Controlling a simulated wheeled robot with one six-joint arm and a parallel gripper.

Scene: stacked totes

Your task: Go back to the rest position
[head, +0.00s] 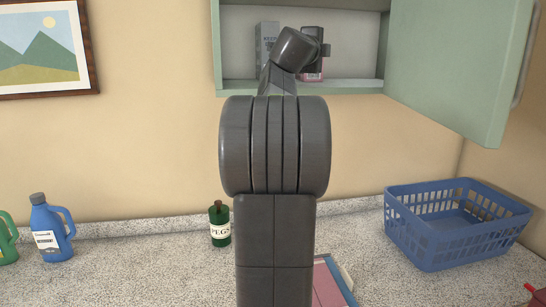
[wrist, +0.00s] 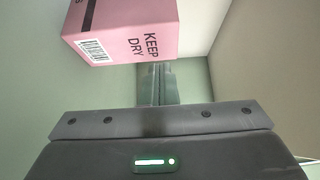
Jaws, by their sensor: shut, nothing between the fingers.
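My gripper (wrist: 158,82) shows in the wrist view with its two fingers together and nothing between them. A pink box (wrist: 125,28) with "KEEP DRY" and a barcode on it stands beyond the fingertips, up and to the left in that view. In the head view my arm rises through the middle and its end is at the open wall cabinet (head: 350,87). The pink box (head: 314,77) shows there only in part behind my wrist. The fingers cannot be made out in the head view.
A grey box (head: 263,45) stands in the cabinet. The open green door (head: 455,60) is to the right of my arm. Below on the counter are a blue basket (head: 455,250), a green peg bottle (head: 219,236) and a blue jug (head: 47,240).

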